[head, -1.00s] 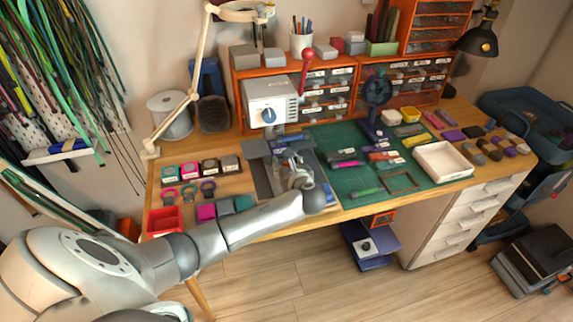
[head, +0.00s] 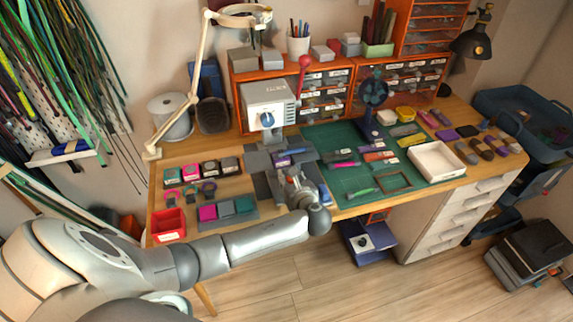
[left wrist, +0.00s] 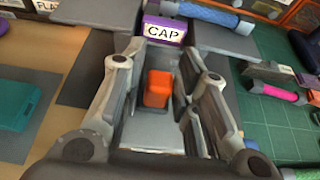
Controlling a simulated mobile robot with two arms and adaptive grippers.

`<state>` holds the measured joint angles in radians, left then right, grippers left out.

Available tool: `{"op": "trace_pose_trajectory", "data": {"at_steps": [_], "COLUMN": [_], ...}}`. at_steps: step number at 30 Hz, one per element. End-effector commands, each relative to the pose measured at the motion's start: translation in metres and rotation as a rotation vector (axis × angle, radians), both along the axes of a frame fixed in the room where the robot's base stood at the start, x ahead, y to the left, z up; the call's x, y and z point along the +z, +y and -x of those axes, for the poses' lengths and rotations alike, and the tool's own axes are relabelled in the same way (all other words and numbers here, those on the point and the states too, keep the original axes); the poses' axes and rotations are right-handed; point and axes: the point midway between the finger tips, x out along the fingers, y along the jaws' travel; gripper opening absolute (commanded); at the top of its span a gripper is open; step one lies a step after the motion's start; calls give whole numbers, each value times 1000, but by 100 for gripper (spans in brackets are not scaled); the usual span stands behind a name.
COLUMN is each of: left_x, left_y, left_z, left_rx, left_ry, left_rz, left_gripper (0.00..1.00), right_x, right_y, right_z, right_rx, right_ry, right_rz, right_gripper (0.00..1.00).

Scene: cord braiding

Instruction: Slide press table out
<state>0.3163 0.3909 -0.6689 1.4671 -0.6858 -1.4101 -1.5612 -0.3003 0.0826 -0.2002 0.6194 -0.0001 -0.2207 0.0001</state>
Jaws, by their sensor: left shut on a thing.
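The grey press (head: 266,97) with a blue dial and a red-knobbed lever stands at the back of the desk. Its flat grey press table (head: 257,161) sticks out in front of and below it; it also shows in the left wrist view (left wrist: 222,40). My left gripper (head: 297,187) is at the table's front. A purple block marked CAP (left wrist: 165,31) lies just beyond the fingers. My right gripper is not in view.
A green cutting mat (head: 345,178) with small tools lies right of the press table. A white tray (head: 437,161) sits at the right.

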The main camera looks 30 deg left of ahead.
Motion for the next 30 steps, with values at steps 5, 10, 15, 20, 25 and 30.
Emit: {"op": "trace_pose_trajectory", "data": {"at_steps": [5, 10, 15, 20, 25, 30], "left_x": [3, 3, 1, 0, -1, -1], "left_y": [-22, -41, -56, -60, -60, -60], "left_z": [18, 35, 47, 51, 51, 51], "left_rx": [-2, -1, -2, -1, -1, -1], "left_ry": [5, 5, 3, 1, 1, 2], "left_rz": [4, 3, 3, 3, 3, 3], "left_gripper": [0, 0, 0, 0, 0, 37], "right_x": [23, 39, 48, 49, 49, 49], "right_y": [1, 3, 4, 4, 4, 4], "right_z": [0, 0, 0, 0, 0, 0], "right_rx": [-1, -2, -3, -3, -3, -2], "right_ry": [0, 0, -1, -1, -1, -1], "right_rz": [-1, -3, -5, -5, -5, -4], "right_gripper": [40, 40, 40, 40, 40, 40]}}
